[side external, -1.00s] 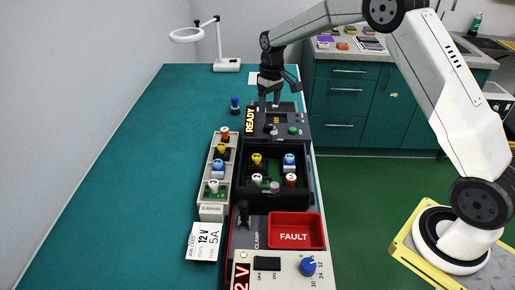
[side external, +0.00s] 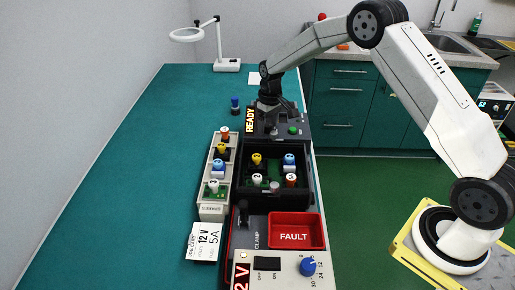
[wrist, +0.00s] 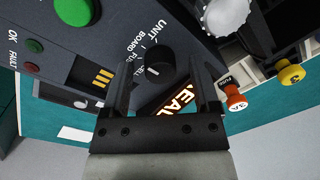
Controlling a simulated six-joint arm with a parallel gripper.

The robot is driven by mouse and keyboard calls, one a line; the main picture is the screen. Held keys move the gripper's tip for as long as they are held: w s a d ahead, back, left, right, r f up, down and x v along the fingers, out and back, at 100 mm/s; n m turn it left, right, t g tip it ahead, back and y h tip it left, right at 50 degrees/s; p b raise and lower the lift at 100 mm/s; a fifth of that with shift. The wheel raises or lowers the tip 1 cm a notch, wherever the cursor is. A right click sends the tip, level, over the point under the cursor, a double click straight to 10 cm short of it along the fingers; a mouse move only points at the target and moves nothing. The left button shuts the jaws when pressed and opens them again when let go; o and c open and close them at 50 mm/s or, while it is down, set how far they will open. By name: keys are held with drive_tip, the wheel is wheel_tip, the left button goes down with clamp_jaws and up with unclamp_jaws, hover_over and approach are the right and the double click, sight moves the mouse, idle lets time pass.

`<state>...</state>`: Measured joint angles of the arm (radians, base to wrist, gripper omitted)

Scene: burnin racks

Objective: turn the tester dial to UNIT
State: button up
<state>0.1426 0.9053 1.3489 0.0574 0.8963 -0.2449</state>
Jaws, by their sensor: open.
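The tester (side external: 302,133) is a dark box beyond the black rack, with a lit READY display (side external: 250,120) and a green button. In the wrist view its dial (wrist: 165,61) is a black round knob with a white mark. The mark seems to point left, near a partly hidden label ending in "ELL". UNIT (wrist: 158,29) is printed above, beyond BOARD. My gripper (wrist: 161,75) is open, its fingers on either side of the dial; I cannot tell whether they touch it. In the side view my gripper (side external: 272,122) is low over the tester and hides the dial.
A black tray (side external: 304,200) with colored-cap plugs and a pale fuse rack (side external: 212,207) stand nearer the camera. A red FAULT bin (side external: 296,231) and a power supply (side external: 284,277) are in front. The left bench is clear.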

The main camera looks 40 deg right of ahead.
clamp_jaws()
drive_tip(key=shift+m, duration=0.3)
drive_tip(key=m, duration=0.7)
idle(0.5)
drive_tip(key=shift+m, duration=0.3)
unclamp_jaws()
